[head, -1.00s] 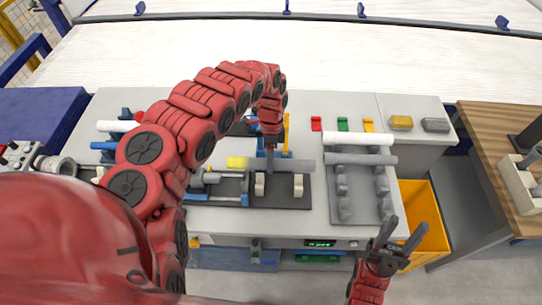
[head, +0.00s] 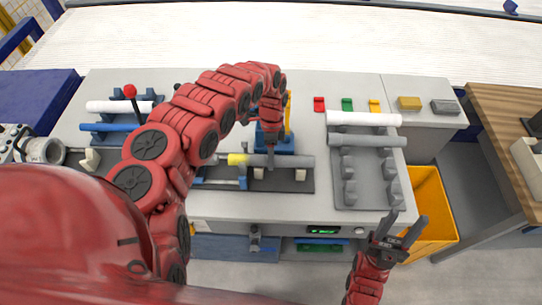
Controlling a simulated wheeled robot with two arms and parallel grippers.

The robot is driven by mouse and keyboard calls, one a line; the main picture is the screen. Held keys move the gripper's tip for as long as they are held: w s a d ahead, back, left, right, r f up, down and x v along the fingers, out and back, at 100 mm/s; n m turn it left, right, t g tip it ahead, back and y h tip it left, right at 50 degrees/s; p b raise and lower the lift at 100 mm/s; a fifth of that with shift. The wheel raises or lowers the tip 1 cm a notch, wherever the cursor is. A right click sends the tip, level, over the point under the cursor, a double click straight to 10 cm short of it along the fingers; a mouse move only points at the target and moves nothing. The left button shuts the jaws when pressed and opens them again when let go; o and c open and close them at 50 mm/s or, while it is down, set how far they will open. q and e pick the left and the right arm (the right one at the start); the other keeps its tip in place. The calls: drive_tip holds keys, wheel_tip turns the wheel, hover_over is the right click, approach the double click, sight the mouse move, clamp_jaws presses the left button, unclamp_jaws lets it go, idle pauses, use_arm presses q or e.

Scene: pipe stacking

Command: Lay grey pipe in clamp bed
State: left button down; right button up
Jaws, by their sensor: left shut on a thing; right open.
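My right gripper (head: 404,231) is open and empty, in front of the bench at the right.
A grey rack (head: 368,190) holds a white pipe (head: 350,118) and another grey pipe (head: 375,141). White and blue pipes (head: 108,127) lie at the left. A yellow bin (head: 430,205) stands near my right gripper. Small coloured blocks (head: 347,104) sit behind.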

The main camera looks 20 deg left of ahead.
use_arm(q)
drive_tip(key=shift+c, duration=1.3)
unclamp_jaws()
